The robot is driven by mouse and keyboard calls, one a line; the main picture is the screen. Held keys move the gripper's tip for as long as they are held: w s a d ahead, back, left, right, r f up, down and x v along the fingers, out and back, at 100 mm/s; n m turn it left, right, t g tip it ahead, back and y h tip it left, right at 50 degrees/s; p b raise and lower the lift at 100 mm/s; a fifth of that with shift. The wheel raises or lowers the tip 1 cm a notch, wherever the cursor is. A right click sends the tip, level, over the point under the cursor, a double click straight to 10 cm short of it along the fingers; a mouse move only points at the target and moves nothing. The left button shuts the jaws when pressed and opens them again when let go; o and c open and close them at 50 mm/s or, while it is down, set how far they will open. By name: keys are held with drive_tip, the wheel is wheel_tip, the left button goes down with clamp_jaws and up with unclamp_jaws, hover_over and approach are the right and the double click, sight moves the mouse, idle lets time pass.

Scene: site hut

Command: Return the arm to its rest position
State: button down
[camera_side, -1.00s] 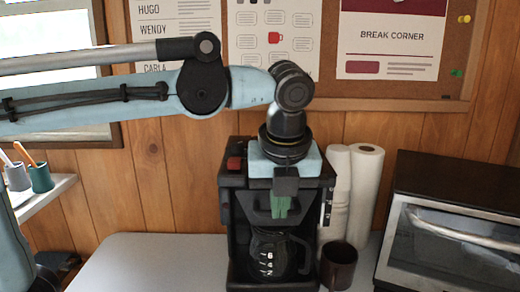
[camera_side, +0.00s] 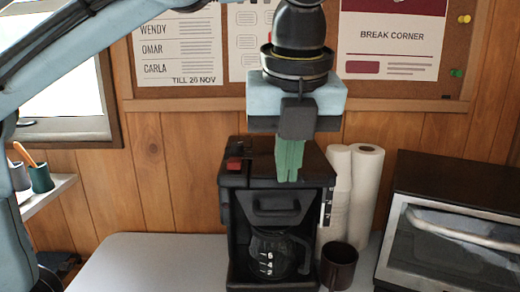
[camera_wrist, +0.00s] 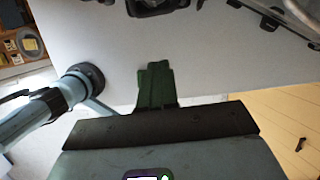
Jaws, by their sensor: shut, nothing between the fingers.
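My gripper (camera_side: 289,172) hangs in front of the upper part of the black coffee maker (camera_side: 275,165) in the side view, its green fingers pointing down. The fingers are together with nothing between them. In the wrist view the green fingers (camera_wrist: 157,82) are also closed, over the pale table top (camera_wrist: 225,65). My arm reaches in from the upper left, and its upper links run out of the top of the side view. The fingers hide part of the coffee maker's top; I cannot tell whether they touch it.
A glass carafe (camera_side: 272,257) sits in the coffee maker. A dark mug (camera_side: 339,266), white paper rolls (camera_side: 366,195) and a toaster oven (camera_side: 455,215) stand to the right. A pin board (camera_side: 410,92) hangs behind. The table's left part (camera_side: 150,265) is clear.

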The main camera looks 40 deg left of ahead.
drive_tip(key=s+a+f+n+t+h, duration=0.1)
drive_tip(key=s+a+f+n+h, duration=0.15)
drive_tip(key=a+f+n, duration=0.45)
drive_tip(key=s+a+f+n+h, duration=0.1)
drive_tip(key=a+f+n+h, duration=0.25)
drive_tip(key=f+n, duration=0.8)
drive_tip(key=w+a+f+n+t+y, duration=0.2)
drive_tip(key=a+f+n+t+y, duration=0.1)
drive_tip(key=a+n, duration=0.5)
drive_tip(key=shift+a+t+y, duration=0.3)
drive_tip(key=shift+t, duration=0.1)
drive_tip(key=c, duration=1.8)
unclamp_jaws()
drive_tip(key=shift+w, duration=0.1)
